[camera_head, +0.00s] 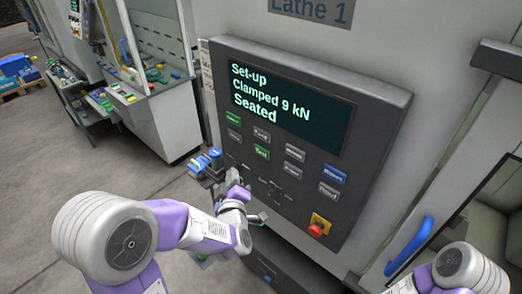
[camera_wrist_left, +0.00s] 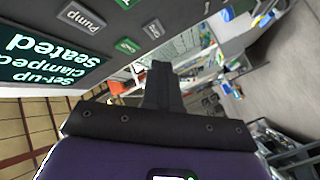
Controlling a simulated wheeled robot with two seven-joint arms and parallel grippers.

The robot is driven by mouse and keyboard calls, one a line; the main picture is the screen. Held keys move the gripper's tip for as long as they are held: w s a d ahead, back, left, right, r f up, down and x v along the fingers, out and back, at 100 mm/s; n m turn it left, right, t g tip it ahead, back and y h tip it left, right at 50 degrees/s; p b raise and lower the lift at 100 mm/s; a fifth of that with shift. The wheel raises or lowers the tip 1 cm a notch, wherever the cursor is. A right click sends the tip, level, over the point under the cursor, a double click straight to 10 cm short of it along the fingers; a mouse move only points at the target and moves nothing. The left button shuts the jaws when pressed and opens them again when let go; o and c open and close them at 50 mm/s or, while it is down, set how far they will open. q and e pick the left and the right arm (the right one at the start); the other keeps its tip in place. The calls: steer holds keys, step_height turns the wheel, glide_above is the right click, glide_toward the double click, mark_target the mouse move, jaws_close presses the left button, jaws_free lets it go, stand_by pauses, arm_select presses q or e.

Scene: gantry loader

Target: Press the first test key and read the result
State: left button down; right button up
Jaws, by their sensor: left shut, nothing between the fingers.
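The control panel (camera_head: 375,190) is a dark box on the machine marked Lathe 1. Its lit screen (camera_head: 290,108) reads "Set-up", "Clamped 9 kN", "Seated"; part of it shows upside down in the left wrist view (camera_wrist_left: 45,55). Below the screen, a green key (camera_head: 262,152) appears to read "Test". Another green key (camera_head: 233,118) sits at the upper left of the keys; its label is too small to read. My left gripper (camera_head: 234,177) is shut and empty, just left of and below the keys. Its shut fingers show in the left wrist view (camera_wrist_left: 162,85). My right gripper is out of view.
A blue key (camera_head: 334,174) and several grey keys share the panel. A red stop button (camera_head: 318,228) on yellow is at its lower right. A blue door handle (camera_head: 410,246) stands out further right.

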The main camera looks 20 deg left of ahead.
arm_select(q)
glide_toward(255, 149)
steer(key=w+a, duration=0.2)
steer(key=a, duration=0.1)
steer(key=shift+w+d+f+p, duration=0.1)
steer(key=shift+w+d+p, duration=0.05)
steer(key=shift+w, duration=0.3)
steer(key=shift+w+d+f+p, duration=0.1)
steer(key=shift+w+d+p, duration=0.05)
steer(key=shift+w, duration=0.3)
stand_by(1.6)
steer(key=shift+w+d, duration=0.15)
steer(key=shift+w, duration=0.25)
